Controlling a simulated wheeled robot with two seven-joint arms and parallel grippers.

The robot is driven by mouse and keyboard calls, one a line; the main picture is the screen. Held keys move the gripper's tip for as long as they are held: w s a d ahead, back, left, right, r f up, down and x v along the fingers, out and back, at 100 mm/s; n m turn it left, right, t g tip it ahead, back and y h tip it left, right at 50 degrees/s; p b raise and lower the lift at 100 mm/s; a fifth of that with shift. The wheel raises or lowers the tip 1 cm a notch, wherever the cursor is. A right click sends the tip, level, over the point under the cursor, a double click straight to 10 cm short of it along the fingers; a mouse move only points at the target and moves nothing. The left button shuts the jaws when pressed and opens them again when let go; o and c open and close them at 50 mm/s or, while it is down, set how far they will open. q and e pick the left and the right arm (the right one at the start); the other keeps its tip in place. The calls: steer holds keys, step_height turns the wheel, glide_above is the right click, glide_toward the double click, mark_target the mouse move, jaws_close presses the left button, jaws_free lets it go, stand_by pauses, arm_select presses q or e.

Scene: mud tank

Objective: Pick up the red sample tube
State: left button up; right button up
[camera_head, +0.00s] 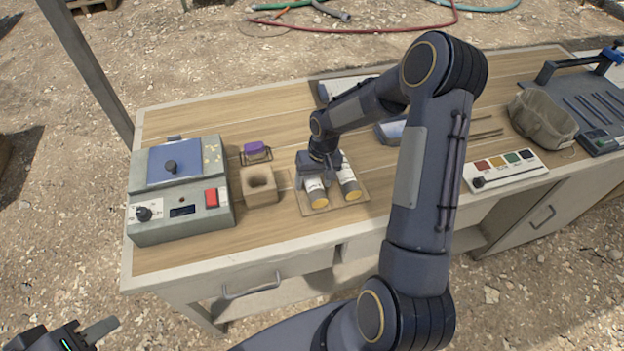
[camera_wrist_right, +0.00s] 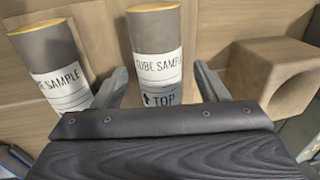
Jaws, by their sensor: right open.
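Two grey sample tubes with white labels and yellow end caps lie side by side on a thin wooden board (camera_head: 360,196). In the head view they are the left tube (camera_head: 316,194) and the right tube (camera_head: 348,181); neither looks red. My right gripper (camera_head: 322,176) is over the left tube and hides part of it. In the wrist view the open fingers (camera_wrist_right: 161,84) stand on either side of that tube (camera_wrist_right: 156,35), and the other tube (camera_wrist_right: 50,60) lies outside them. Contact cannot be told. My left gripper (camera_head: 82,336) is low at the left corner, away from the bench.
A wooden block with a hole (camera_head: 259,187) stands close left of the tubes, also in the wrist view (camera_wrist_right: 270,75). A grey instrument box (camera_head: 180,215) is further left. A purple-topped item (camera_head: 256,149) sits behind the block. A colour-patch panel (camera_head: 505,170) and a pouch (camera_head: 543,118) are right.

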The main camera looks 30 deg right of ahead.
steer(key=c, duration=1.4)
steer(key=shift+r, duration=0.1)
